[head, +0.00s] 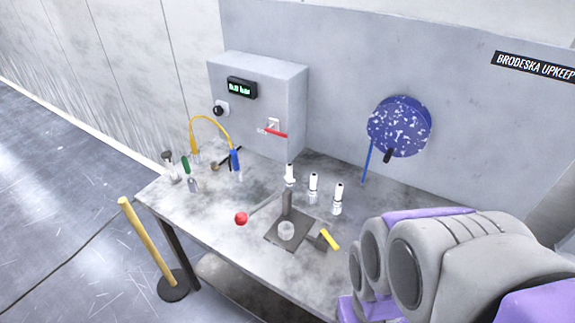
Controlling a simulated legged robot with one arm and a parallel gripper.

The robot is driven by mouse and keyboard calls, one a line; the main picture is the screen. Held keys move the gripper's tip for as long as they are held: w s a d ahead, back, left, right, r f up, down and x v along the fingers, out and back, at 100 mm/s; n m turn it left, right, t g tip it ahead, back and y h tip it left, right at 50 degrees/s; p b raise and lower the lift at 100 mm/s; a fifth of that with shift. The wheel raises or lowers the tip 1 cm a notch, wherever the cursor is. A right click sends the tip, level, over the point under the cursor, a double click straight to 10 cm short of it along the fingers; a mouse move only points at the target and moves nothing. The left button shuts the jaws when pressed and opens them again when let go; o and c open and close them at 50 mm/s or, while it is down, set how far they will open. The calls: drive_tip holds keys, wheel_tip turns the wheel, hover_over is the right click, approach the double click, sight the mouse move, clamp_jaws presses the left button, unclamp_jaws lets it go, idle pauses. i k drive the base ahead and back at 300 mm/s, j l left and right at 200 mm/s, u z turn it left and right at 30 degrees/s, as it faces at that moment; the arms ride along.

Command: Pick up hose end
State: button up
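A yellow hose (211,118) arches over the back left of the workbench. Its right end runs down into a blue piece (235,160) standing upright on the bench, and its left end comes down at a pale fitting (196,156). A thin blue line (367,161), perhaps another hose, hangs below a speckled blue round thing (400,126) on the back panel; its lower end reaches near the bench top. I cannot tell which of these the task means. My grey and purple arm fills the lower right. My gripper's fingers do not show.
The grey workbench (206,209) holds a red-knobbed lever press (286,207), several white-topped bottles (313,187) and a green-handled tool (186,166). A grey box with display (284,84) stands behind. A yellow post (147,240) stands at the bench's left. Floor further left is open.

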sight(290, 181)
drive_tip(key=i+j, duration=0.1)
drive_tip(key=j, duration=0.25)
drive_tip(key=i+j, duration=0.15)
drive_tip(key=j, duration=0.2)
drive_tip(key=i+j, duration=0.1)
drive_tip(key=j, duration=0.2)
drive_tip(key=i+j, duration=0.1)
drive_tip(key=j, duration=0.25)
drive_tip(key=z, duration=0.05)
